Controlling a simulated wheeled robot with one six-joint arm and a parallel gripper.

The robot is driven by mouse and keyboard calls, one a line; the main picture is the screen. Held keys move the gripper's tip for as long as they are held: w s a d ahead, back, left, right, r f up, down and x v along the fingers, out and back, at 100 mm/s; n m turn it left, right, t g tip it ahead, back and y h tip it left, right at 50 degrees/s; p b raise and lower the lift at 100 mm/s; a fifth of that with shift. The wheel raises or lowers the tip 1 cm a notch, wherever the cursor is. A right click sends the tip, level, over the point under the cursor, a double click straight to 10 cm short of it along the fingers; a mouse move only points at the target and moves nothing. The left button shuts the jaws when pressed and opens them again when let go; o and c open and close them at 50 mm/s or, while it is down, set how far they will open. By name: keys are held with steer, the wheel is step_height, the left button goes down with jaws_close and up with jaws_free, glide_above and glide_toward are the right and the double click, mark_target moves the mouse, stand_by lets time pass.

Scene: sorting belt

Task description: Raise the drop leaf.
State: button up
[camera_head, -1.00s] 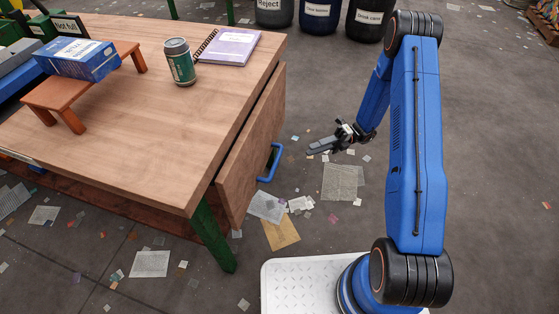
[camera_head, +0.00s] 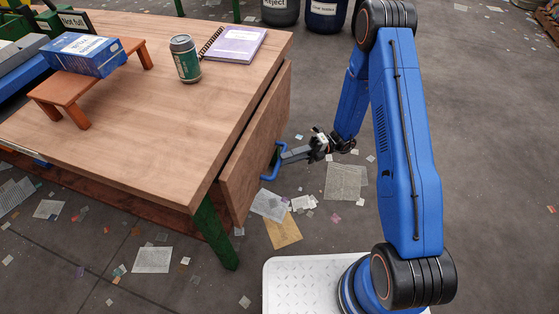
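The drop leaf (camera_head: 250,150) is a wooden panel hanging down along the right edge of the table (camera_head: 130,130). A blue handle (camera_head: 266,177) sticks out from the leaf's outer face. My gripper (camera_head: 283,154) is beside the leaf with its fingertips at the handle, near its upper part. Whether the fingers are around the handle or only beside it cannot be told. The fingers are seen nearly edge-on, so their opening does not show.
On the tabletop are a green can (camera_head: 185,60), a purple notebook (camera_head: 234,44) and a small orange-brown stand (camera_head: 66,88) bearing a blue box (camera_head: 82,54). Dark bins (camera_head: 322,14) stand behind. Paper scraps litter the floor; the floor right of my arm is mostly clear.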

mark_target(280, 161)
steer(key=shift+x, duration=1.7)
steer(key=shift+c, duration=0.6)
jaws_close()
